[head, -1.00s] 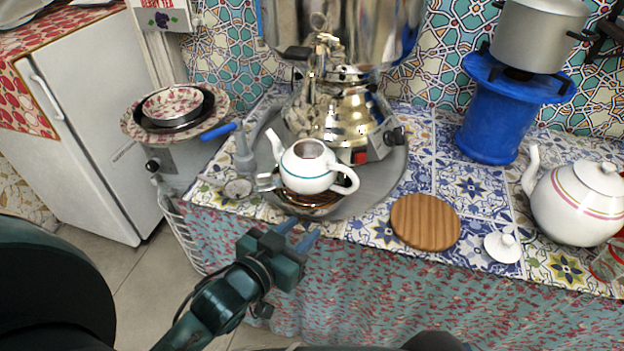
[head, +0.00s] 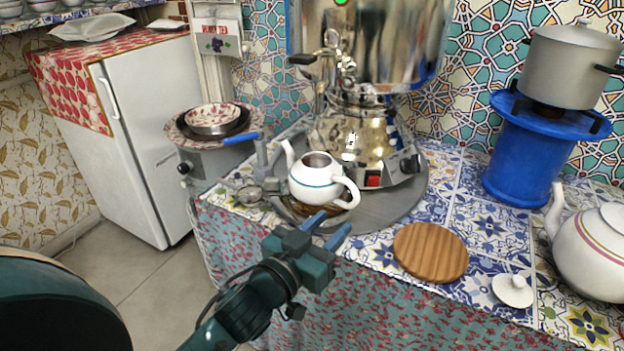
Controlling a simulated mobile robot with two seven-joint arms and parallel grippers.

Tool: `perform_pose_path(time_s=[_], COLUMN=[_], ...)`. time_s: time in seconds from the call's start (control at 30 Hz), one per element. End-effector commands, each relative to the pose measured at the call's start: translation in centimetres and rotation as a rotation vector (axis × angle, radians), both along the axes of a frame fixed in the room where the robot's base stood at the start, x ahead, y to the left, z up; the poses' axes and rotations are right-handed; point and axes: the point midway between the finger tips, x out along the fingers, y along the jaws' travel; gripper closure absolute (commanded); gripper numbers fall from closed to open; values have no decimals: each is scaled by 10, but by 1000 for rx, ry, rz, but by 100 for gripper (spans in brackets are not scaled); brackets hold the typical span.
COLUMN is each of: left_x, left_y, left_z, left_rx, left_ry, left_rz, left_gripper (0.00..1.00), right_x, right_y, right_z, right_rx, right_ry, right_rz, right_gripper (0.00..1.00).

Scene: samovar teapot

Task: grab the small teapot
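The small teapot (head: 316,183) is white with a thin teal band. It has no lid on, its spout points to the upper left and its handle is on the right. It sits on a dark bowl or stand at the front of the grey round tray (head: 402,207), before the samovar (head: 355,135). My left gripper (head: 327,228) is just in front of and below the teapot, its two blue fingertips apart with nothing between them. It does not appear to touch the teapot. My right gripper is not in view.
A wooden round board (head: 430,251) and a small white lid (head: 513,290) lie right of the tray. A larger white teapot (head: 592,252) stands at the right edge. A blue stand (head: 527,150) holds a grey pot (head: 567,66). A white fridge (head: 140,140) is at left.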

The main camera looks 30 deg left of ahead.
Motion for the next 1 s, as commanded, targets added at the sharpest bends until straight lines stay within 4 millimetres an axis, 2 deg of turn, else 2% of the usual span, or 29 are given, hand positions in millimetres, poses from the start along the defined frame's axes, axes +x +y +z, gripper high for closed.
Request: perform_pose_path(time_s=[0.03, 0.2, 0.47, 0.7, 0.8, 1.0], left_x=[11, 40, 59, 94, 104, 108], left_y=[-2, -7, -10, -10, -12, -13], left_z=[2, 1, -1, -5, -5, -5], left_rx=[1, 1, 2, 1, 1, 0], left_ry=[-5, -2, 0, -1, -1, 1], left_rz=[0, 0, 0, 0, 0, -1], left_gripper=[63, 63, 63, 63, 63, 63], right_x=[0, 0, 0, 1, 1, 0], right_y=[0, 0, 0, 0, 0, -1], right_z=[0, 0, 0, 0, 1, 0], right_rx=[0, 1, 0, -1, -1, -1], right_ry=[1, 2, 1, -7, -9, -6], right_rz=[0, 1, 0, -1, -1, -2], right_gripper=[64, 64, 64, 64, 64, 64])
